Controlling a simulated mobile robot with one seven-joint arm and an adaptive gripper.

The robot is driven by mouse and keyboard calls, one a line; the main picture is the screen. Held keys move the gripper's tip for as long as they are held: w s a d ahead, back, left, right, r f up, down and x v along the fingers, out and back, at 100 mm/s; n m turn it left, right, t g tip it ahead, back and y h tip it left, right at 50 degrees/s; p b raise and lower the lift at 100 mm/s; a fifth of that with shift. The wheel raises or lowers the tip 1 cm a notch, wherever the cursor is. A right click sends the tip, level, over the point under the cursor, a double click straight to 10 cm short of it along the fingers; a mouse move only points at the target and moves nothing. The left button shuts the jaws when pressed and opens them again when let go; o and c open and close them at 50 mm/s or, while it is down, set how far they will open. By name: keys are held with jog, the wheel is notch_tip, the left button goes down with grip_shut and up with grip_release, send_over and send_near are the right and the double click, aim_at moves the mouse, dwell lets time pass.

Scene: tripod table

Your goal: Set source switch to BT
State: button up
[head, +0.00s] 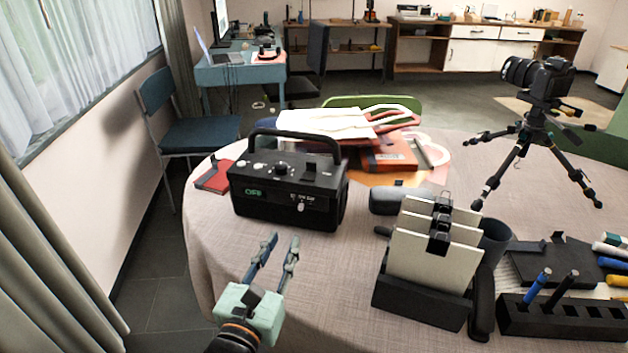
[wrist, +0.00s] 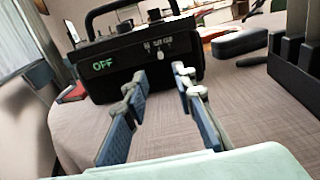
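A black radio-like box (head: 267,209) with a carry handle stands upright on the table's left part. Knobs sit on its top, and a green display reads OFF. The pale source switch (head: 301,206) is a small lever on the right of its front face, under small white lettering too blurred to read fully. The switch also shows in the wrist view (wrist: 160,53). My gripper (head: 283,242) is open and empty, in front of the box and apart from it. In the wrist view its two fingers (wrist: 156,84) point at the front face, the switch between and beyond them.
A black holder with white panels (head: 432,262) stands right of my gripper. A pen rack (head: 563,318) and a camera tripod (head: 524,140) are farther right. Red folders and papers (head: 385,152) lie behind the box. The tablecloth (head: 335,262) between gripper and holder is clear.

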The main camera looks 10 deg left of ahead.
aim_at(300, 209)
jog(key=w+b, duration=0.1)
jog(key=w, duration=0.2)
jog(key=w+d, duration=0.1)
jog(key=w, duration=0.2)
jog(key=w+b, duration=0.1)
jog(key=w, duration=0.2)
jog(key=shift+d+f+b, duration=0.1)
jog(key=shift+d+b, duration=0.05)
jog(key=shift+b, duration=0.15)
jog(key=shift+w, duration=0.55)
grip_shut()
